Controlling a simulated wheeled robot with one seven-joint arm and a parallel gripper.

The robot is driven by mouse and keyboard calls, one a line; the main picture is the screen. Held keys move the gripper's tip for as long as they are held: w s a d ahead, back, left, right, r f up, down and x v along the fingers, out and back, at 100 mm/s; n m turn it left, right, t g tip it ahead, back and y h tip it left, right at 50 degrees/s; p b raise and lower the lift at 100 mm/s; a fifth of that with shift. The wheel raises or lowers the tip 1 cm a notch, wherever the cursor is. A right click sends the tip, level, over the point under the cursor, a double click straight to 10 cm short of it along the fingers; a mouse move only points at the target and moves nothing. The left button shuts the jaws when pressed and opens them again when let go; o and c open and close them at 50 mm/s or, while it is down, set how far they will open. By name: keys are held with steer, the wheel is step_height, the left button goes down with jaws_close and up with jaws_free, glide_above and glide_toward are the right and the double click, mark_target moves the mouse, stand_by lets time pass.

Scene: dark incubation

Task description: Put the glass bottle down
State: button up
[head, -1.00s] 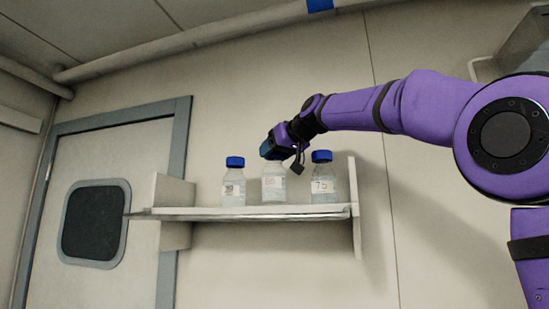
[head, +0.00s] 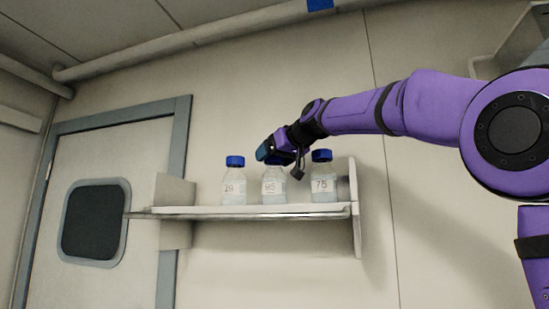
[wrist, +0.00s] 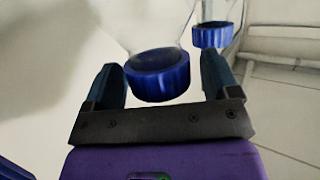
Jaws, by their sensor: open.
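Three clear glass bottles with blue caps and white labels stand upright in a row on a wall shelf (head: 240,213). They are the left bottle (head: 234,187), the middle bottle (head: 273,188) and the right bottle, labelled 75 (head: 323,186). My gripper (head: 267,150) is at the cap of the middle bottle. In the wrist view my gripper (wrist: 160,82) is open, with the middle bottle's blue cap (wrist: 158,76) between its fingers and visible gaps on both sides. Another blue cap (wrist: 211,36) shows beyond the right finger.
The shelf has upright end panels, the right one (head: 355,205) close to the right bottle. A grey-framed door (head: 105,190) with a dark window is at the left.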

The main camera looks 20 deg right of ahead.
steer(key=v, duration=1.2)
steer(key=shift+r, duration=0.15)
stand_by(0.8)
